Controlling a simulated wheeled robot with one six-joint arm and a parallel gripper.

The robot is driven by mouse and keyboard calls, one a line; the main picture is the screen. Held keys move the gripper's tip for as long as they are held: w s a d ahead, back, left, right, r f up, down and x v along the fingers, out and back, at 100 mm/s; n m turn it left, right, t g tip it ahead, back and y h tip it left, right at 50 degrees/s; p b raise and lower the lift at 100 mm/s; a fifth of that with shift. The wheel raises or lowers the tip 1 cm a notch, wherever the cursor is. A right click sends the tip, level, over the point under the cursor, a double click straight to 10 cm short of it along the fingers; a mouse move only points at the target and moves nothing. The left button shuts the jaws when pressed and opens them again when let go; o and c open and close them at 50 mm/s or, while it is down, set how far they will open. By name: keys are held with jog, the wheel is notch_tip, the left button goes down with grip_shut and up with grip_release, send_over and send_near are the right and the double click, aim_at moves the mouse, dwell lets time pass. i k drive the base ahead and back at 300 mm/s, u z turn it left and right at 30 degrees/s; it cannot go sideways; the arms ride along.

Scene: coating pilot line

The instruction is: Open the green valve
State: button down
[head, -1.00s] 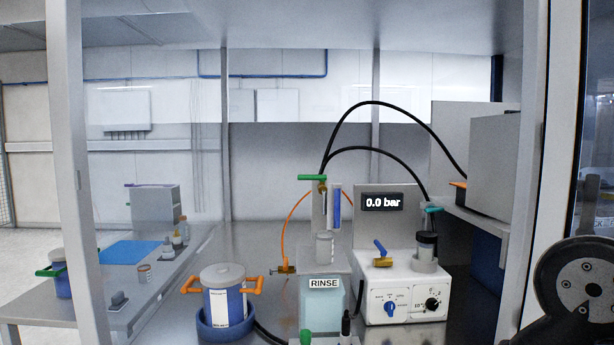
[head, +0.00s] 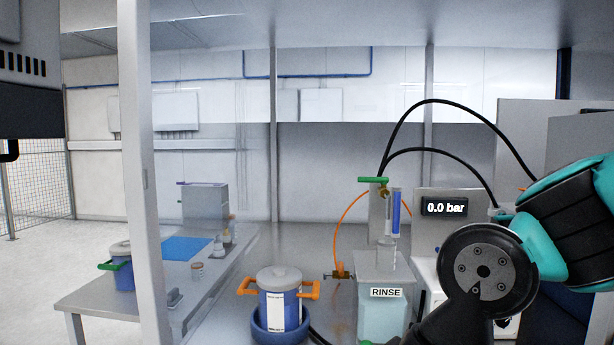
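The green valve (head: 373,180) has a flat green lever that lies level, with a brass body just below its right end. It sits at the top of the upright rinse assembly, above the clear tank labelled RINSE (head: 386,292). A black hose runs up from beside it. My arm fills the right side of the head view, with a black joint and teal covers, to the right of the valve and apart from it in the picture. My gripper is not in view, so its opening cannot be seen.
A display (head: 444,208) reads 0.0 bar; my arm hides most of the white unit below it. A blue pot with orange handles (head: 279,297) stands left of the tank. An orange tube (head: 341,218) runs to a brass fitting. A grey post (head: 143,170) stands at the left.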

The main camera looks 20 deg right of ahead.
aim_at(367, 179)
jog(key=u, duration=0.2)
jog(key=i, duration=1.1)
jog(key=z, duration=0.5)
